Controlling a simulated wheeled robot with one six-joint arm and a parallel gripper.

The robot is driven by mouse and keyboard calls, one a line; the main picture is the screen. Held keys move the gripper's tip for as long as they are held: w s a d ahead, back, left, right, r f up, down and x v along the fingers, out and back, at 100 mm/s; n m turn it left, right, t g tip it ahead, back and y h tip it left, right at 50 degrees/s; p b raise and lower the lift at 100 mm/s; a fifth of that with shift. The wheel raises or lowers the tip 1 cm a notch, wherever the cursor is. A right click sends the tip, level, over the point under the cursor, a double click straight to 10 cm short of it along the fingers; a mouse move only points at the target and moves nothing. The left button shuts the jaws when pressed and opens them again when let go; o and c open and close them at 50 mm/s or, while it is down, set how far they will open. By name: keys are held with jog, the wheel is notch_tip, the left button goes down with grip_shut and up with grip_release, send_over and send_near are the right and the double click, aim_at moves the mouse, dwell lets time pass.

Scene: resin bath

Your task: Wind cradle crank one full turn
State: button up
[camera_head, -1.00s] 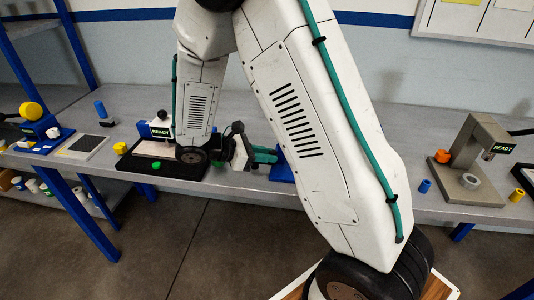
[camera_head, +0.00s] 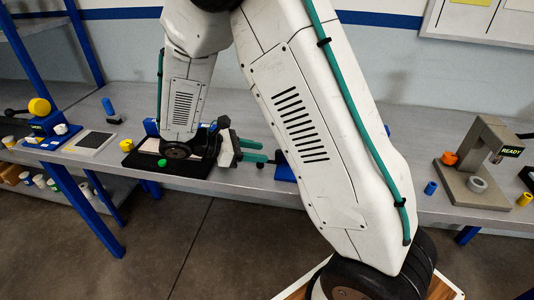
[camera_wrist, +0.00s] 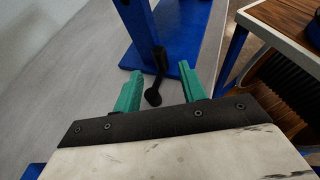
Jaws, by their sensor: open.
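My gripper (camera_wrist: 160,72) has two green fingers, spread apart with nothing clamped between them. It also shows in the head view (camera_head: 254,151), left of a blue base (camera_head: 285,173) that my arm partly hides. In the wrist view a blue upright (camera_wrist: 137,25) stands on the blue base plate (camera_wrist: 196,42). A black crank (camera_wrist: 158,62) reaches from it toward my gripper, and its rounded knob (camera_wrist: 153,97) appears between the fingers. I cannot tell whether the knob is at fingertip depth.
A black tray (camera_head: 192,168) with a green piece (camera_head: 162,163) is left of my gripper. A grey press (camera_head: 462,178), an orange piece (camera_head: 449,158) and a blue cylinder (camera_head: 431,188) stand at right. The grey bench (camera_head: 250,110) is clear behind.

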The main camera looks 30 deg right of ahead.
jog(key=shift+v, duration=1.5)
jog(key=shift+f, duration=0.1)
jog(key=s, duration=0.1)
jog(key=s+m+y, duration=0.1)
jog(key=s+a+f+m+g, duration=0.1)
jog(key=shift+s+f+y, duration=0.1)
jog(key=shift+s+y, duration=0.1)
jog(key=shift+y, duration=0.1)
jog(key=shift+s+r+m+y, duration=0.25)
jog(key=shift+s+r+m, duration=0.1)
jog(key=shift+s, duration=0.15)
jog(key=shift+s+r+m+y, duration=0.25)
jog(key=shift+s+m, duration=0.1)
jog(key=shift+s, duration=0.1)
jog(key=s+r+m+t+y, duration=0.6)
jog(key=s+r+m+y, duration=0.4)
jog(key=s+r, duration=0.4)
jog(key=s+a, duration=0.1)
jog(key=s, duration=0.3)
jog(key=shift+r+m+t, duration=0.35)
jog(key=shift+m+t, duration=0.05)
